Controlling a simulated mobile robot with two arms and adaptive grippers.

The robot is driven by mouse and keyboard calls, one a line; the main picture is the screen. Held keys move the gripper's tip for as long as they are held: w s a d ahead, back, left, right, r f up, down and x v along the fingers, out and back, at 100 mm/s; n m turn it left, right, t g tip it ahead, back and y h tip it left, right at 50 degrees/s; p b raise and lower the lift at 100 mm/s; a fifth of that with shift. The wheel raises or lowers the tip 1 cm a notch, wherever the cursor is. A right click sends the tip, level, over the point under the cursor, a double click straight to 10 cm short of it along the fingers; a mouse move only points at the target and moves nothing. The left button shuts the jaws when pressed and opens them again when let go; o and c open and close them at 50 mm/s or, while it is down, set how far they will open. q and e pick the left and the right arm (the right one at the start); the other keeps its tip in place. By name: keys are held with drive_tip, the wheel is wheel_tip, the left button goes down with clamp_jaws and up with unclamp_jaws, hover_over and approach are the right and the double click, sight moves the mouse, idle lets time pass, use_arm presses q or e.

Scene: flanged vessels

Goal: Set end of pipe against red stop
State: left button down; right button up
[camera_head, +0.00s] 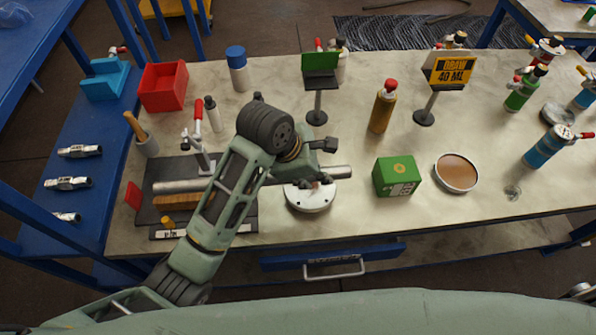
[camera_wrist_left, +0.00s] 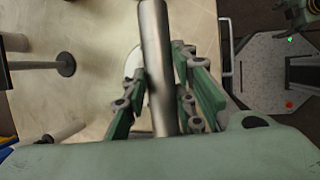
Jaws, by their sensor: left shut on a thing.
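The grey metal pipe (camera_head: 180,187) runs sideways across the dark fixture plate (camera_head: 240,217), passing behind my left arm. Its left end is apart from the red stop (camera_head: 133,196), with a small gap between them. Its right end reaches past my left gripper (camera_head: 318,180), above a round white disc (camera_head: 310,199). My left gripper is shut on the pipe near that right end. In the left wrist view the pipe (camera_wrist_left: 156,60) passes between the fingers (camera_wrist_left: 160,100). My arm hides the pipe's middle. My right gripper is not in view.
A red-handled clamp (camera_head: 196,140) stands at the plate's back edge, with a wooden block (camera_head: 176,202) in front of the pipe. A green box (camera_head: 397,177), a brown dish (camera_head: 457,172) and an amber bottle (camera_head: 383,107) stand to the right. The right front table area is clear.

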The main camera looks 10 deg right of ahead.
use_arm(q)
drive_tip(key=shift+s+d+r, duration=0.15)
drive_tip(key=shift+d+r, duration=0.2)
drive_tip(key=shift+w+f+b, duration=0.2)
drive_tip(key=shift+w+f, duration=0.35)
drive_tip(key=shift+f, duration=0.5)
drive_tip(key=shift+w+f+b, duration=0.2)
drive_tip(key=shift+w+f, duration=0.4)
drive_tip(key=shift+f, duration=0.5)
drive_tip(key=shift+w+f+b, duration=0.2)
drive_tip(key=shift+w+f, duration=0.35)
drive_tip(key=shift+f, duration=0.5)
drive_tip(key=shift+w+f+b, duration=0.25)
drive_tip(key=shift+w+f, duration=0.1)
drive_tip(key=shift+f, duration=0.25)
drive_tip(key=shift+w+f+b, duration=0.2)
drive_tip(key=shift+w+f, duration=0.1)
drive_tip(key=shift+f, duration=0.35)
drive_tip(key=shift+w+f+b, duration=0.25)
drive_tip(key=shift+w+f, duration=0.1)
drive_tip(key=shift+f, duration=0.4)
drive_tip(key=shift+s+f, duration=0.15)
